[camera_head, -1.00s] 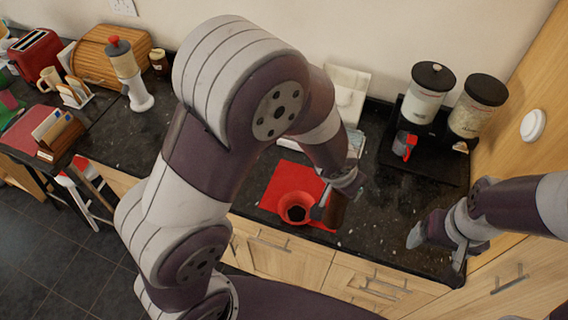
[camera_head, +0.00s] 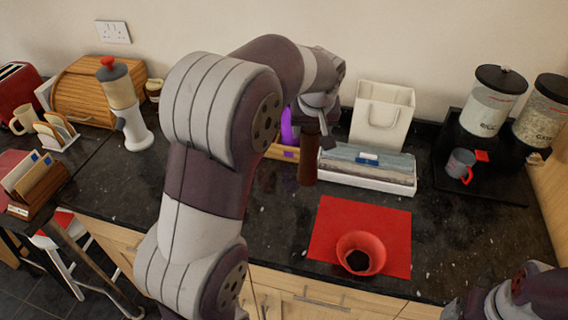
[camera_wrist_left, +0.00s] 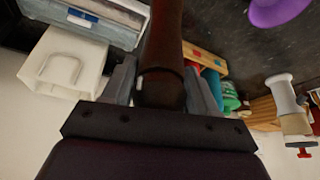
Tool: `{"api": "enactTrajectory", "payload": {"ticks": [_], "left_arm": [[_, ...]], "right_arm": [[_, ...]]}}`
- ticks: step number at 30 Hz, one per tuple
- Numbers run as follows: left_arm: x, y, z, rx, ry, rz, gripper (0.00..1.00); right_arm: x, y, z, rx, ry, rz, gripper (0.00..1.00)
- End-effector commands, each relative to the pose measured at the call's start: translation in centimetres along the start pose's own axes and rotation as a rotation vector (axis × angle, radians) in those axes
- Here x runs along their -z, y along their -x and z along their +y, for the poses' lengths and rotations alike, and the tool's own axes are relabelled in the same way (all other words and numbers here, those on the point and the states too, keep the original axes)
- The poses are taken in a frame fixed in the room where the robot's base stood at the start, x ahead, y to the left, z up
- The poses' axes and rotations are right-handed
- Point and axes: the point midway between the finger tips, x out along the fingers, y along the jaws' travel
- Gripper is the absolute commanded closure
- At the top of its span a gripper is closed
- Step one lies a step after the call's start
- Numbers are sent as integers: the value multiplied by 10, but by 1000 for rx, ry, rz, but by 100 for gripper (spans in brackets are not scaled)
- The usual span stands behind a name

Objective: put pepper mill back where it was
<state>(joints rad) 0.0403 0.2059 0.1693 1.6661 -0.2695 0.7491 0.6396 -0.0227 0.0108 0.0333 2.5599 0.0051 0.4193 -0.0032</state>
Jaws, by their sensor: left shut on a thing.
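The pepper mill (camera_head: 307,168) is dark brown and hangs upright from my left gripper (camera_head: 318,132), in front of the back-wall items in the head view. My left gripper is shut on it. The mill also shows between the fingers in the left wrist view (camera_wrist_left: 163,45); its far end runs out of that frame. In the head view I cannot tell whether its base touches the counter. My right gripper (camera_head: 455,309) is partly cut off at the bottom right, and its jaws do not show clearly.
A white box with grey-blue contents (camera_head: 365,181) and a white bag-like holder (camera_head: 383,120) stand right of the mill. A purple object (camera_head: 287,126) and a wooden tray (camera_head: 280,152) are close behind-left. Dark counter is clear left of the mat.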

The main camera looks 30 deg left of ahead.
Motion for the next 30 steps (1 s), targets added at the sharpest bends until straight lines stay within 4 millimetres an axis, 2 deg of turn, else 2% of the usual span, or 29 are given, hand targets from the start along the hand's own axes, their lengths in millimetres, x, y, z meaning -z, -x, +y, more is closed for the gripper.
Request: {"api": "enactTrajectory", "payload": {"ticks": [1, 3, 6, 9, 16, 27, 28, 30], "left_arm": [[2, -5, -15, 3, 6, -2, 100], [1, -17, -33, 3, 5, -2, 100], [1, -31, -51, 2, 1, -1, 100], [0, -39, -59, 0, -1, 0, 100], [-15, -74, -60, -1, -4, 0, 100], [-18, -81, -59, -1, -3, 2, 100], [-18, -80, -60, -1, -3, 1, 32], [-18, -79, -59, -1, -3, 1, 16]], "right_arm": [[1, 8, 0, 0, 0, 0, 14], [2, 12, 0, 0, 0, 0, 14], [2, 16, 0, 0, 0, 0, 14], [2, 17, 0, 0, 0, 0, 14], [3, 22, 0, 0, 0, 0, 14], [2, 17, 0, 0, 0, 0, 14], [2, 19, 0, 0, 0, 0, 14], [2, 19, 0, 0, 0, 0, 14]]}}
